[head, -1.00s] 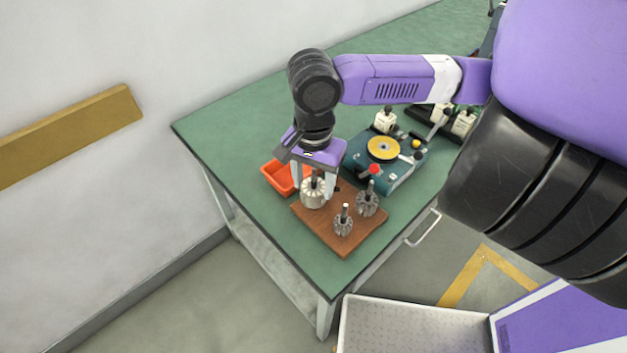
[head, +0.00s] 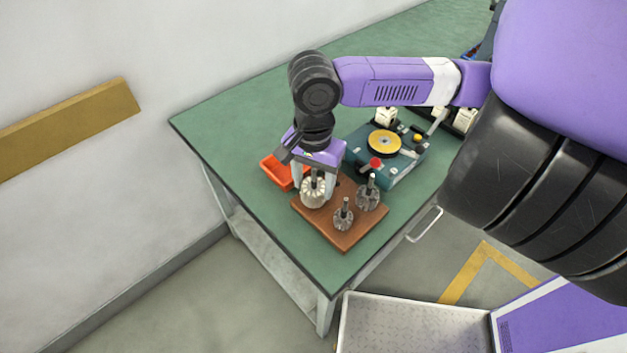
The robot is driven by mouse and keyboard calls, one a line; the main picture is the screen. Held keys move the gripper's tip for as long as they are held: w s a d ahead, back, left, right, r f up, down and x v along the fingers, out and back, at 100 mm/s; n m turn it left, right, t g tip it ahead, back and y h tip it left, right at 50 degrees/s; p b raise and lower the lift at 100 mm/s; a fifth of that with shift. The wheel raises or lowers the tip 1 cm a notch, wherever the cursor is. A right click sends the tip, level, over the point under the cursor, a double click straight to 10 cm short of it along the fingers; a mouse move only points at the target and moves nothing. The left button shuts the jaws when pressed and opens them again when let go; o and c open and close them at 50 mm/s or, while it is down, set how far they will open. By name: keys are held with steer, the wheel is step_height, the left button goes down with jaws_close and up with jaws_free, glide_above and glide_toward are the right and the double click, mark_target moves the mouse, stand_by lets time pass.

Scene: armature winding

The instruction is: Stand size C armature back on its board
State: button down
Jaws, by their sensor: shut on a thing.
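My gripper (head: 314,179) points down over the back left part of the brown wooden board (head: 337,237). It is shut on the largest armature (head: 314,195), a pale, ribbed one, held by its upright shaft. This armature stands upright at the board's left corner; I cannot tell whether its base touches the board. Two darker armatures stand upright on the board: a middle-sized one (head: 368,197) at the right and a small one (head: 343,217) at the front. No size letters can be read.
An orange-red bin (head: 275,171) sits just behind and left of the board. A teal winding machine (head: 398,168) with a yellow disc and a red knob stands behind right. The green table (head: 235,125) is clear at the left and front.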

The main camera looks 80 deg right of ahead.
steer(key=shift+c, duration=2.3)
jaws_free()
steer(key=shift+r, duration=0.1)
steer(key=shift+r+p, duration=2.2)
steer(key=shift+p, duration=0.15)
steer(key=shift+r, duration=3.85)
